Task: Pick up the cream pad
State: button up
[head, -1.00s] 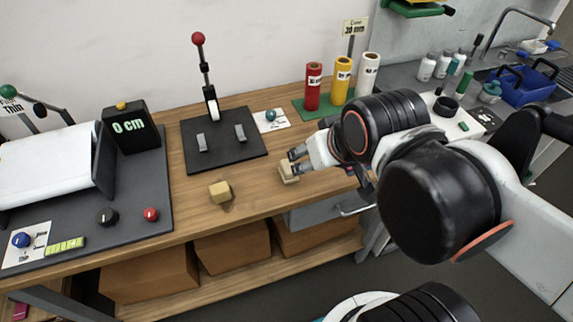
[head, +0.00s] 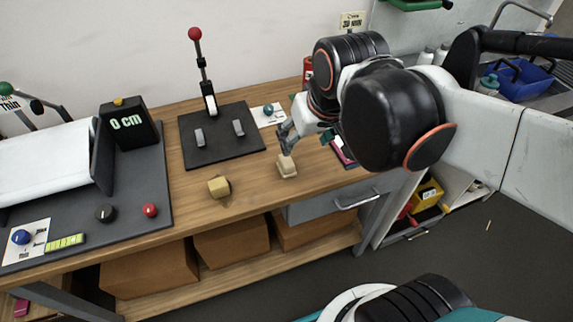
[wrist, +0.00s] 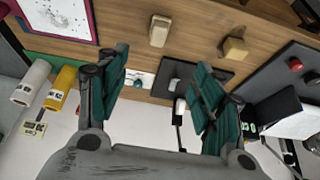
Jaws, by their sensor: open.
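The cream pad (head: 287,167) is a small pale block with a narrower upper part. It rests on the wooden bench near the front edge, and shows in the wrist view (wrist: 158,31) near the top middle. My gripper (head: 286,139) is just behind and above the pad in the head view, fingers pointing down. In the wrist view my gripper (wrist: 162,85) has its two green-padded fingers wide apart with nothing between them. The pad lies beyond that gap, nearer the top of the picture. Whether a fingertip touches the pad is hard to tell.
A yellowish block (head: 219,187) sits left of the pad. A dark plate (head: 215,150) with a red-knobbed lever (head: 203,70) lies behind. A black display (head: 130,124) and laminator-like machine stand left. Bare wood surrounds the pad.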

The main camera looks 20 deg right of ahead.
jog(key=w+f+g, duration=0.2)
jog(key=w, duration=0.4)
jog(key=g+p, duration=0.1)
jog(key=g, duration=0.2)
send_over(286, 160)
notch_tip(286, 160, down, 5)
jog(key=f+b, duration=0.1)
jog(key=f, duration=0.4)
jog(key=f+b, duration=0.1)
jog(key=f, duration=0.2)
jog(key=shift+w+a+f+b, duration=0.15)
jog(key=shift+w+f+b, duration=0.1)
jog(key=shift+w+b, duration=0.1)
jog(key=shift+s+d+f+b, duration=0.15)
jog(key=shift+f+b, duration=0.5)
jog(key=shift+f, duration=0.7)
jog(key=shift+s+d+f+b, duration=0.15)
jog(key=shift+f+b, duration=0.45)
jog(key=shift+f, duration=0.75)
jog(key=shift+s+a+r, duration=0.1)
jog(key=c, duration=1.2)
jog(key=shift+c, duration=0.2)
notch_tip(286, 160, up, 20)
jog(key=p, duration=0.6)
jog(key=shift+p, duration=0.3)
